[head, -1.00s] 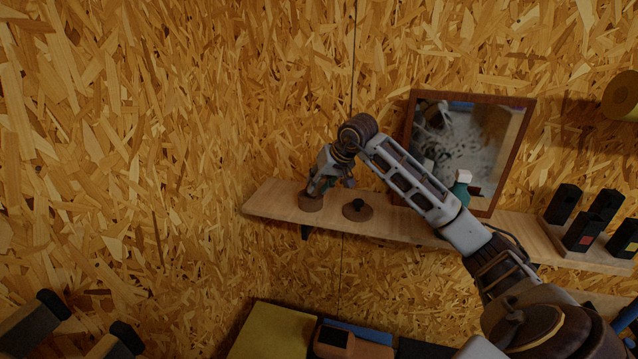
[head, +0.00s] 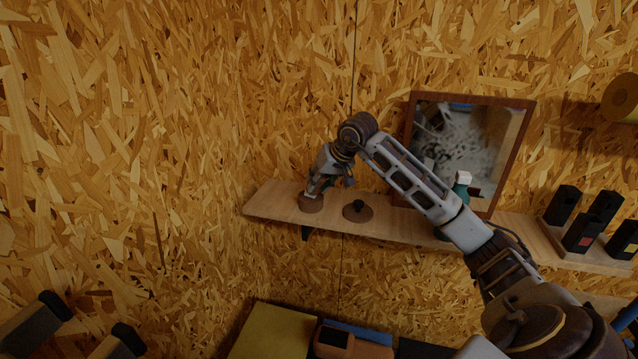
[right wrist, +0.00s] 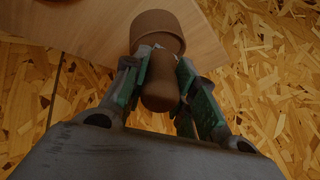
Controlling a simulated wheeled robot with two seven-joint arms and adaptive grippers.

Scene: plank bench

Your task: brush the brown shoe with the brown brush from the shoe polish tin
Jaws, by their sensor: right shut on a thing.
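My right gripper (head: 320,186) is at the left end of the wall shelf, pointing down. In the right wrist view its green-padded fingers (right wrist: 162,72) are shut on the brown handle of the brown brush (right wrist: 160,88). Beyond the handle is a round brown piece (right wrist: 158,26), low at the shelf; it also shows in the head view (head: 311,204). I cannot tell whether this is the tin or the brush's head. A brown item with a dark opening (head: 333,343), probably the brown shoe, is at the bottom edge, partly cut off. My left gripper is not seen.
A brown disc with a black knob (head: 357,211) sits just right of the gripper on the shelf (head: 400,227). A framed mirror (head: 468,150), a teal bottle (head: 461,188) and several black boxes (head: 582,232) stand further right. Two black-capped bars (head: 124,340) jut at lower left.

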